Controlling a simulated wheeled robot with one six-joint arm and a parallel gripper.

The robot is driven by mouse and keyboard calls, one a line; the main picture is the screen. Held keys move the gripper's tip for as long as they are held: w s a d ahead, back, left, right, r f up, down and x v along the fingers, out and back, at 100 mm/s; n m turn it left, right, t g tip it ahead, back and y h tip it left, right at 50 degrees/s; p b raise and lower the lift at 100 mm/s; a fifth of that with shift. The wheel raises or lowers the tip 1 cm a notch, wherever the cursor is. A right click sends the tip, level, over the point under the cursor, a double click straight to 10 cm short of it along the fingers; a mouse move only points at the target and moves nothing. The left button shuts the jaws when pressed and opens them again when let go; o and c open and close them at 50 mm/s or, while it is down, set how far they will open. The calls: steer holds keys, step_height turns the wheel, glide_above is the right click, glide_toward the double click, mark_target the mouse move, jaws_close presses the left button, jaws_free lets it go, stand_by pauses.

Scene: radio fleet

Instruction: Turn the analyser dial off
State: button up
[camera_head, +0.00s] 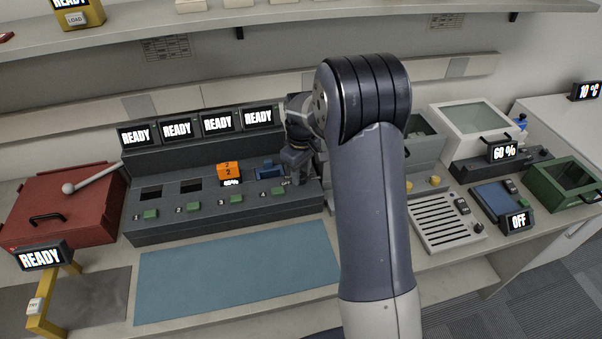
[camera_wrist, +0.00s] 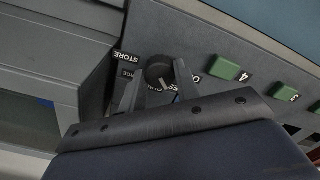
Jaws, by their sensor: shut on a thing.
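The analyser (camera_head: 220,215) is a long dark grey bank on the bench, with several READY screens along its back and green buttons along its front. Its dial (camera_wrist: 158,71) is a round dark knob with a pale pointer line, at the button row's end beyond button 4. Labels around it include STORE; others are partly covered. My gripper (camera_wrist: 161,84) is shut on the dial, one finger on each side. In the head view my gripper (camera_head: 294,164) is over the analyser's right end and hides the dial.
An orange block (camera_head: 228,170) stands in one analyser slot. A red box (camera_head: 65,205) with a lever is at left, and a blue mat (camera_head: 235,270) lies clear in front. A slotted pale unit (camera_head: 440,222) and a green box (camera_head: 565,182) stand at right.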

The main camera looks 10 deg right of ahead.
mark_target(301, 174)
steer(key=n, duration=0.4)
steer(key=shift+n, duration=0.3)
steer(key=n+b, duration=0.1)
steer(key=n, duration=0.3)
stand_by(0.5)
steer(key=o, duration=1)
steer(key=shift+c, duration=0.2)
steer(key=shift+r, duration=0.15)
step_height(301, 174, up, 11)
steer(key=shift+f+b, duration=0.2)
steer(key=shift+b, duration=0.1)
steer(key=shift+f, duration=0.1)
